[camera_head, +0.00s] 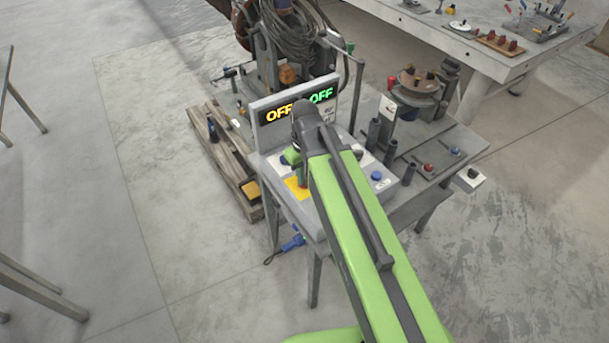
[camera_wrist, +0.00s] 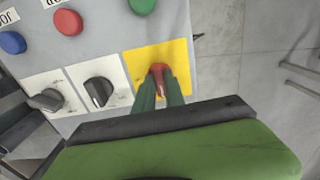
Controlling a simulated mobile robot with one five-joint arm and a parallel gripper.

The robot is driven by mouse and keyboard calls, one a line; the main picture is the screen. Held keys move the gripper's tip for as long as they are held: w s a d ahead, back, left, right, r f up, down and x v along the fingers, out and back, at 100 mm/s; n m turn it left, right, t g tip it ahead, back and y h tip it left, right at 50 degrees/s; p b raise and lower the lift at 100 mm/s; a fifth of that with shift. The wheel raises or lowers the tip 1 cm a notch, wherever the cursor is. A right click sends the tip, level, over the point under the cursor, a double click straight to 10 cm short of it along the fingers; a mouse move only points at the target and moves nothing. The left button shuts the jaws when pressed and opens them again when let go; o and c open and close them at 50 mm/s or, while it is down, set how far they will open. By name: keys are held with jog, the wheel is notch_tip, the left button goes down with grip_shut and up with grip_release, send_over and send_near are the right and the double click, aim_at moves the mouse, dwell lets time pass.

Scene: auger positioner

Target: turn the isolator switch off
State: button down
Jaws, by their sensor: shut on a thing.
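The isolator switch is a red handle (camera_wrist: 157,70) on a yellow plate (camera_wrist: 183,52) at the corner of a grey control panel. My gripper (camera_wrist: 159,88) has its two dark green fingers closed on either side of the red handle, which shows between them and just past their tips. In the head view the yellow plate (camera_head: 293,190) shows at the panel's front left, below my arm. The fingers are mostly hidden there. The display behind the panel reads OFF in orange (camera_head: 279,115) and OFF in green (camera_head: 320,96).
Two black rotary knobs (camera_wrist: 98,91) (camera_wrist: 47,100) sit beside the yellow plate. Green (camera_wrist: 142,5), red (camera_wrist: 68,21) and blue (camera_wrist: 12,42) buttons lie above them. A wooden pallet (camera_head: 222,160) lies left of the panel. Open floor is at left.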

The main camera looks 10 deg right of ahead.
jog(key=c, duration=1.4)
grip_release()
notch_tip(320, 180, up, 18)
jog(key=p, duration=1.7)
jog(key=shift+f, duration=0.25)
